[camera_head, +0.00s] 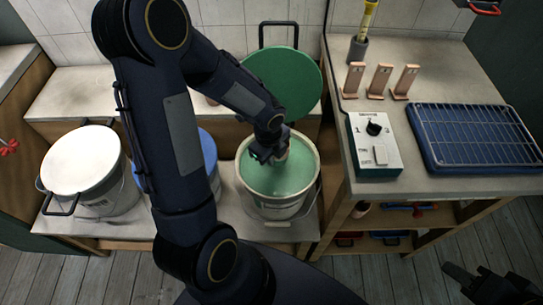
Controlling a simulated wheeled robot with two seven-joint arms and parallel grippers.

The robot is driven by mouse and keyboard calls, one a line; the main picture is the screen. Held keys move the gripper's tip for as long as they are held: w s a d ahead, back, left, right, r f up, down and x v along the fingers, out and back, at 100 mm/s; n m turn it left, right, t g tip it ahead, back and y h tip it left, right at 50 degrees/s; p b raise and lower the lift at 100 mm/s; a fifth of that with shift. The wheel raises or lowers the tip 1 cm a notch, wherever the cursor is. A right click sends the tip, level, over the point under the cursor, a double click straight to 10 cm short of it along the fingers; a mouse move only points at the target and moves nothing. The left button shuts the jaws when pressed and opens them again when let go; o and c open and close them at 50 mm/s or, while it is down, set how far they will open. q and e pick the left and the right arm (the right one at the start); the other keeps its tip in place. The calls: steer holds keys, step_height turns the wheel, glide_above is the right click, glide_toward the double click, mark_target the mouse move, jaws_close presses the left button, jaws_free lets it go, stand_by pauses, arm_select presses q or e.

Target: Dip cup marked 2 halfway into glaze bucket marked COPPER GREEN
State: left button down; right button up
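An open white bucket (272,207) of green glaze (290,178) stands on the low shelf at centre; its label is too small to read. Its green lid (290,82) is upright behind it. My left gripper (268,154) is over the bucket's opening, at its far side. A small pale thing (284,154), seemingly the cup, shows at its fingers. The fingers and arm hide most of it, and no number is visible. I cannot tell whether it touches the glaze. My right gripper (480,284) is at the lower right, away from the bucket, and its finger opening is unclear.
A white-lidded bucket (82,160) stands at left, and a blue one (208,152) is partly behind my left arm. The right bench holds a control box (374,145), a wire rack on a blue tray (470,138), several copper-coloured stands (379,80) and a holder (357,50).

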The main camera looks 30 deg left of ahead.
arm_select(q)
steer(key=shift+r+p, duration=3.65)
steer(key=shift+r, duration=0.4)
steer(key=shift+f, duration=0.1)
